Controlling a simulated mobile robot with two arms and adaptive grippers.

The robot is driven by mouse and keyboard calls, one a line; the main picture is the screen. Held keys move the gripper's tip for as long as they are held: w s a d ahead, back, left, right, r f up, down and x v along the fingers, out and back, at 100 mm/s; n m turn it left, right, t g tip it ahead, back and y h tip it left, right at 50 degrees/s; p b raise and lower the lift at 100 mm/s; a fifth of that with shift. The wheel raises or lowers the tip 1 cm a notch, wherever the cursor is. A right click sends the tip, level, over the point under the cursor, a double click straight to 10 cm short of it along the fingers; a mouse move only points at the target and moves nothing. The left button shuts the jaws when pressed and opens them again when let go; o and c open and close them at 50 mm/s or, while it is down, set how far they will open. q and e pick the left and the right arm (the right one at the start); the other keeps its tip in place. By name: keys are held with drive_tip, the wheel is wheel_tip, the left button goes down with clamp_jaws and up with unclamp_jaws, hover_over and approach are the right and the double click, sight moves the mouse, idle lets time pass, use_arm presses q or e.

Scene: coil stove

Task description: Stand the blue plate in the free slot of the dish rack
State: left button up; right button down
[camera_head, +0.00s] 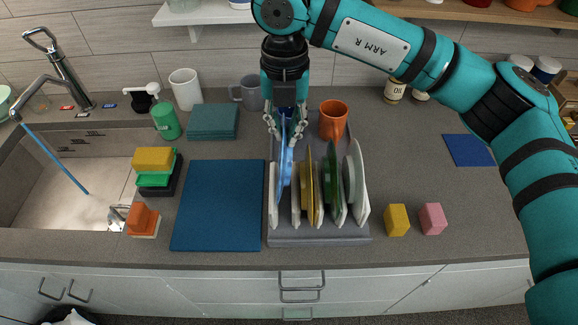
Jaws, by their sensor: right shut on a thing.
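The blue plate (285,160) stands on edge at the left part of the grey dish rack (320,238), just right of the leftmost white upright. My right gripper (286,128) points down from above and is shut on the plate's upper far edge. Whether the plate's lower edge rests on the rack floor cannot be told. To its right in the rack stand a yellow plate (309,185), a green plate (335,180) and a whitish plate (357,180), between white uprights. My left gripper is not in view.
An orange mug (333,118) stands close behind the rack, and a grey mug (250,93) is behind left. A dark blue board (218,205) lies left of the rack. Yellow (397,219) and pink (433,218) blocks stand to the right. The sink (70,185) is far left. Counter at right is mostly clear.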

wheel_tip(320, 180, down, 7)
drive_tip(key=shift+f+p, duration=0.15)
drive_tip(key=shift+p, duration=1)
drive_tip(key=shift+f+b, duration=0.4)
drive_tip(key=c, duration=1.5)
unclamp_jaws()
drive_tip(key=shift+r, duration=0.1)
drive_tip(key=shift+p, duration=0.35)
drive_tip(key=r+b, duration=0.3)
drive_tip(key=r, duration=0.1)
drive_tip(key=shift+w+d+b, duration=0.2)
drive_tip(key=shift+w+b, duration=0.1)
wheel_tip(320, 180, up, 13)
drive_tip(key=b, duration=0.3)
drive_tip(key=shift+r, duration=0.2)
